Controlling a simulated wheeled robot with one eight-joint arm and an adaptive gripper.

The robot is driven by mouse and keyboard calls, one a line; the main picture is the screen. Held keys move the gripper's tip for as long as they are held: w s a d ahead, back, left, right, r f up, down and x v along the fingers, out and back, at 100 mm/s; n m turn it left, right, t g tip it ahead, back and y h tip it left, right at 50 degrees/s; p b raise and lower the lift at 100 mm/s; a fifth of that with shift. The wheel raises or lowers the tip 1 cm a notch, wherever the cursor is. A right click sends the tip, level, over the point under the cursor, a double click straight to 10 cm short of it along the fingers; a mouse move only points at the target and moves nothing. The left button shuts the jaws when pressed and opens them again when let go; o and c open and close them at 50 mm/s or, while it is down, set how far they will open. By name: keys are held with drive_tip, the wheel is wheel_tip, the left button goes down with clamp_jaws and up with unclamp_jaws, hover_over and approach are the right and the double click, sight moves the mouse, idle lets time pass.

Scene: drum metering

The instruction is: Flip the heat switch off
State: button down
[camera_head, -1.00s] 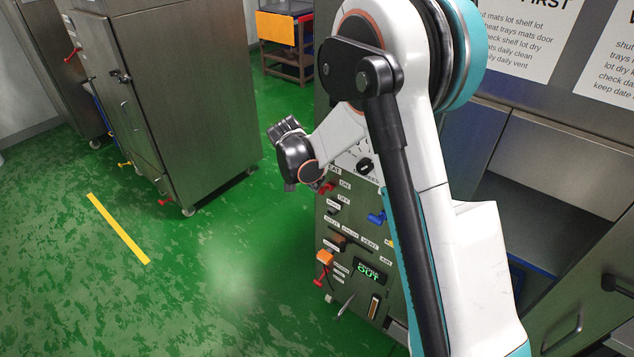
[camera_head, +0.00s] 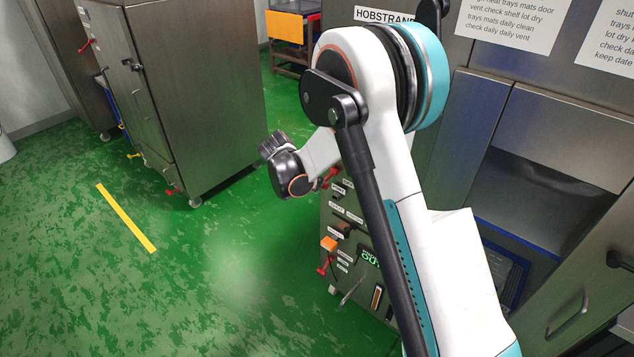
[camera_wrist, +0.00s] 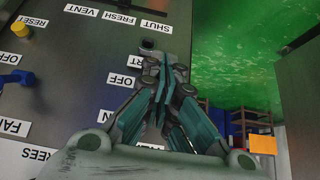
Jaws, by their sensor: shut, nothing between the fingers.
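A red lever (camera_head: 330,175) stands at the left edge of the control panel in the head view, partly hidden by my arm. It appears to be the heat switch, but its label is covered and I cannot tell its position. In the wrist view, my gripper (camera_wrist: 165,65) is shut and empty in front of the panel (camera_wrist: 60,75), which appears upside down. An OFF label (camera_wrist: 122,80) shows beside the fingers. The heat switch cannot be made out there, and contact is unclear. In the head view, the fingers cannot be made out clearly.
A blue switch (camera_wrist: 17,77) sits near the FAN label (camera_wrist: 14,126).

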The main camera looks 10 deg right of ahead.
drive_tip(key=shift+f, duration=0.45)
drive_tip(key=shift+r, duration=0.2)
drive_tip(key=shift+r+p, duration=0.3)
drive_tip(key=shift+r, duration=0.35)
